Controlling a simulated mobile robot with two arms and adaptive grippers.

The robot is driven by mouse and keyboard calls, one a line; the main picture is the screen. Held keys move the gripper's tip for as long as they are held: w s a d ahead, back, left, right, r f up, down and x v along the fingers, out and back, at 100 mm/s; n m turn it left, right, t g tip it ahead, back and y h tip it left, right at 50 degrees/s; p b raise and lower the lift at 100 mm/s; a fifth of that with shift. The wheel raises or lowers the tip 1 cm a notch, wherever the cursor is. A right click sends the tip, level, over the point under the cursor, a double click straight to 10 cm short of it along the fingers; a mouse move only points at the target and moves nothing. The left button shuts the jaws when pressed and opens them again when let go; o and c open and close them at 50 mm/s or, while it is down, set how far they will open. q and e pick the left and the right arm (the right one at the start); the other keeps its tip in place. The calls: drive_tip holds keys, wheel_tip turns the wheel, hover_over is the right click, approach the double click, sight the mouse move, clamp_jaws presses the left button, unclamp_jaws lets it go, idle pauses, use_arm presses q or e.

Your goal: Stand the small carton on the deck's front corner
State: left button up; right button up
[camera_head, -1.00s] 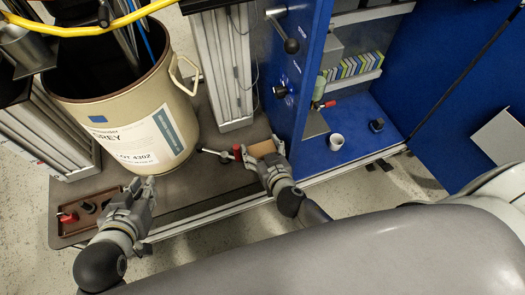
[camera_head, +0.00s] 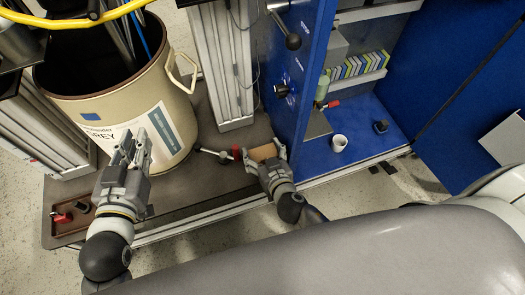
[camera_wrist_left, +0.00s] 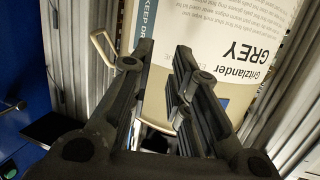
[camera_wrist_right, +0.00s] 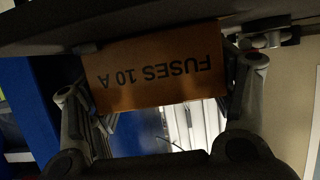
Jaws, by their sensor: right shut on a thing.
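The small carton (camera_head: 263,152) is brown and sits between the fingers of my right gripper (camera_head: 264,157), which is shut on it. In the right wrist view the carton (camera_wrist_right: 155,68) shows "FUSES 10 A" upside down, between both fingers. It is over or on the deck (camera_head: 205,177) near its front edge, beside the blue cabinet; I cannot tell whether it touches the deck. My left gripper (camera_head: 135,143) is open and empty in front of the drum's label. Its spread fingers (camera_wrist_left: 165,50) show in the left wrist view with nothing between them.
The beige drum (camera_head: 180,105) stands on the deck. A red-handled lever (camera_head: 236,152) is just left of the carton. A brown tray (camera_head: 70,228) with a red item lies at the deck's left end. A white cup (camera_head: 339,143) stands on the blue cabinet floor, to the right.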

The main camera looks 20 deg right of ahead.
sight(265, 158)
drive_tip(key=o, duration=0.8)
use_arm(q)
drive_tip(key=shift+d+r, duration=0.1)
drive_tip(key=shift+r, duration=0.2)
use_arm(e)
drive_tip(key=v, duration=0.3)
drive_tip(key=shift+s+p, duration=0.15)
drive_tip(key=shift+p, duration=0.15)
use_arm(q)
drive_tip(key=shift+s+a+f+g+y, duration=0.2)
drive_tip(key=shift+f+g, duration=0.15)
drive_tip(key=shift+f, duration=0.35)
drive_tip(key=shift+s+a+f+g+y, duration=0.1)
drive_tip(key=shift+s+a+f+g, duration=0.2)
drive_tip(key=shift+f, duration=0.4)
use_arm(e)
drive_tip(key=v, duration=0.8)
drive_tip(key=shift+s+r, duration=0.2)
drive_tip(key=shift+s, duration=0.15)
use_arm(q)
drive_tip(key=shift+w+d, duration=0.1)
drive_tip(key=shift+d, duration=0.05)
drive_tip(key=shift+f, duration=0.1)
